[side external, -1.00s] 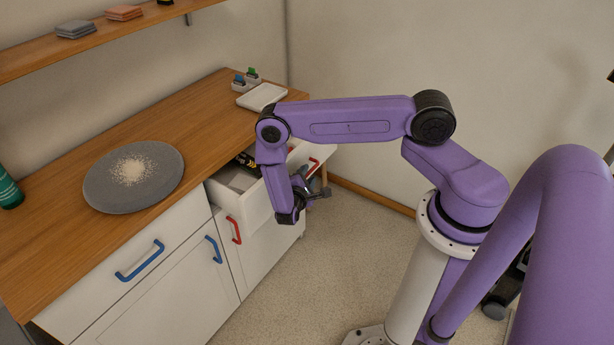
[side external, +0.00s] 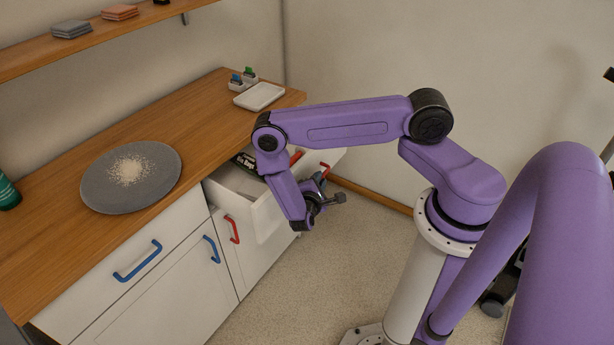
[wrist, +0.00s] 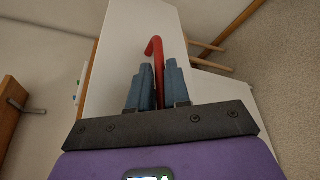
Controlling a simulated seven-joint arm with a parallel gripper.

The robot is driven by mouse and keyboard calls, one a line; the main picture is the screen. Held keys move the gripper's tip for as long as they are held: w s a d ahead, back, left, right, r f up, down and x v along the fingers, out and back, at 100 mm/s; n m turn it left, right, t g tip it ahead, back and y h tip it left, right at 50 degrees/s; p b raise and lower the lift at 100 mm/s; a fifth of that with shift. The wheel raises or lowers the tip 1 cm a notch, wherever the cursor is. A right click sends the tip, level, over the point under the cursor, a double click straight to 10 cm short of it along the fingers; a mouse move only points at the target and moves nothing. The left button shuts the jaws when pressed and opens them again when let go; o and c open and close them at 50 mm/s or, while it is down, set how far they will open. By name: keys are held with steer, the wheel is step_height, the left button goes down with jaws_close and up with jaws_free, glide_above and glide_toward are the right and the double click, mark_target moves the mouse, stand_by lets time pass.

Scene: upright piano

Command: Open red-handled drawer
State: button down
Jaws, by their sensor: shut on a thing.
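The white red-handled drawer (side external: 270,218) stands pulled out from under the wooden counter. Its red handle (side external: 324,170) shows just beyond my gripper (side external: 318,184), on the drawer's front. In the wrist view the red handle (wrist: 157,52) runs between the two blue-grey fingers of my gripper (wrist: 157,82). The fingers are shut on it, in front of a white panel. My wrist and forearm hide part of the drawer front and interior. A dark packet with lettering (side external: 246,163) and a red item (side external: 296,157) show inside the drawer.
A cabinet door below has another red handle (side external: 232,229). Blue handles (side external: 138,261) are on the units at left. The counter (side external: 205,125) holds a grey round plate (side external: 105,188), a white tray (side external: 260,97) and small containers. The floor beside the drawer is clear.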

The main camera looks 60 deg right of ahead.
steer(key=s, duration=0.4)
steer(key=shift+s, duration=0.35)
steer(key=c, duration=1.2)
jaws_free()
steer(key=shift+o, duration=0.2)
steer(key=shift+a, duration=0.1)
steer(key=v, duration=1.7)
steer(key=shift+s, duration=0.2)
steer(key=shift+r, duration=0.15)
